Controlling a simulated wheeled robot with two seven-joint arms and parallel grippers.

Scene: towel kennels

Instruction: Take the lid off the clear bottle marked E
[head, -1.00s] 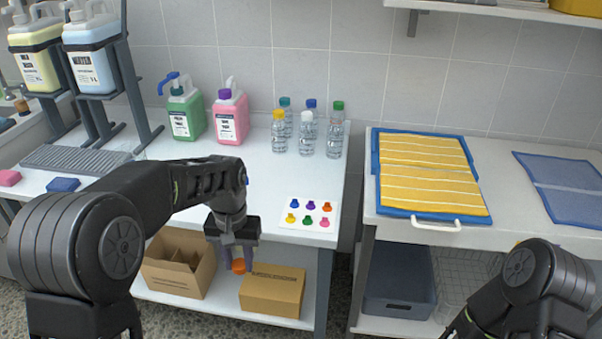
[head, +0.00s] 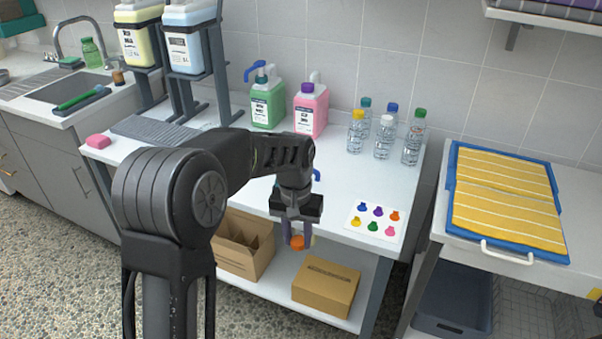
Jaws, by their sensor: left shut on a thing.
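Several small clear bottles stand upright at the back right of the white table: one with a yellow lid (head: 356,131), one with a white lid (head: 385,137), one with a green lid (head: 413,137), and behind them ones with teal and blue lids. No letter E can be read on any of them. My left gripper (head: 297,243) points down at the table's front edge, well away from these bottles. It is shut on a small orange thing (head: 297,242), apparently a lid; what is under it is unclear. My right gripper is out of view.
A white card with coloured lid pictures (head: 374,223) lies right of my left gripper. Green (head: 268,104) and pink (head: 311,108) jugs stand behind. Cardboard boxes (head: 325,286) sit on the lower shelf. A blue tray with yellow towels (head: 505,201) lies on the right-hand table.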

